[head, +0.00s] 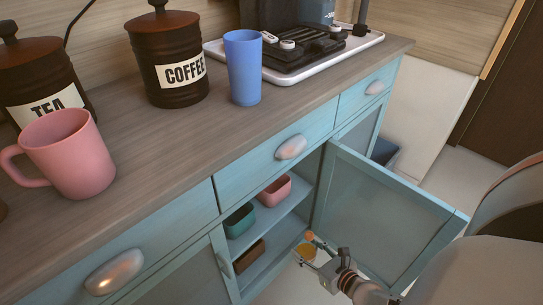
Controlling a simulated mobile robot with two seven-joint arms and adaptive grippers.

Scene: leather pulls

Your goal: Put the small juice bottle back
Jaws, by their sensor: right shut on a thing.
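The small juice bottle (306,253), with orange-yellow contents and an orange cap, is held upright in the fingers of my right gripper (312,254). The gripper is shut on it, just in front of the open lower cabinet and near the right end of its lower shelf (277,258). I cannot tell whether the bottle touches the shelf. My left gripper is not in view.
The cabinet door (380,215) stands open to the right of my right gripper. Inside are a pink container (273,190), a teal container (240,221) and a brown box (249,256). A chair (490,245) stands at right. The counter holds a blue cup (243,68), pink mug (72,155) and canisters.

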